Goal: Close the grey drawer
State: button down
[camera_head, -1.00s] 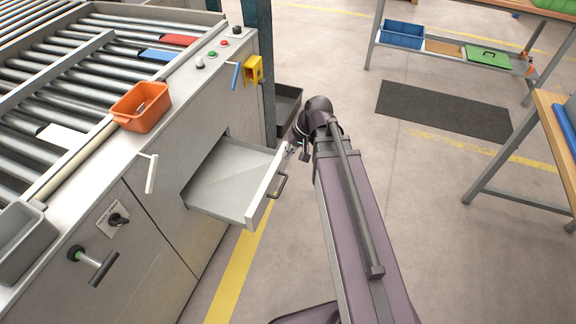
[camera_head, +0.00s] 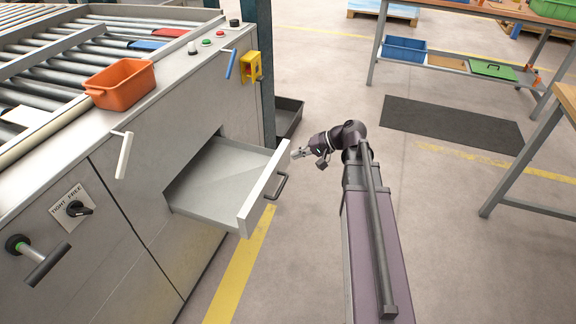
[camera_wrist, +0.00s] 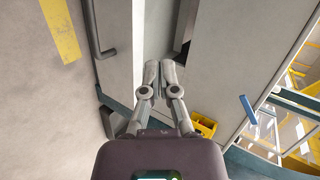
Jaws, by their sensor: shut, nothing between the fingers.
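The grey drawer (camera_head: 222,185) stands pulled out of the machine's side panel, empty, with a dark bar handle (camera_head: 277,185) on its front. My gripper (camera_head: 295,154) is shut and empty. In the head view it is near the far end of the drawer front, pointing left. In the wrist view, my gripper (camera_wrist: 160,66) has its fingertips together, and the drawer front (camera_wrist: 118,40) with its dark handle (camera_wrist: 97,30) is to their left. I cannot tell whether the fingertips touch the drawer.
An orange bin (camera_head: 121,84) sits on the machine's ledge. A yellow bracket (camera_head: 250,66) and a blue lever (camera_head: 231,64) are on the panel above the drawer. A dark tray (camera_head: 288,117) lies on the floor behind.

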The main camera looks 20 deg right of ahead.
aim_at(284, 152)
jog(key=w+d+f+m+t+y+b, duration=0.2)
jog(key=w+d+f+t+y+b, duration=0.2)
jog(key=d+f+b, duration=0.6)
jog(key=shift+w+d+f+m+t+b, duration=0.15)
jog(key=shift+d+f+m+t+b, duration=0.6)
jog(key=shift+b, duration=3.85)
jog(key=shift+w+d+r+n, duration=0.1)
jog(key=shift+d+r+n, duration=0.25)
jog(key=shift+r, duration=0.1)
jog(key=x, duration=1.3)
jog(key=shift+w+a+r, duration=0.1)
jog(key=shift+w+a, duration=0.15)
jog(key=shift+a, duration=0.1)
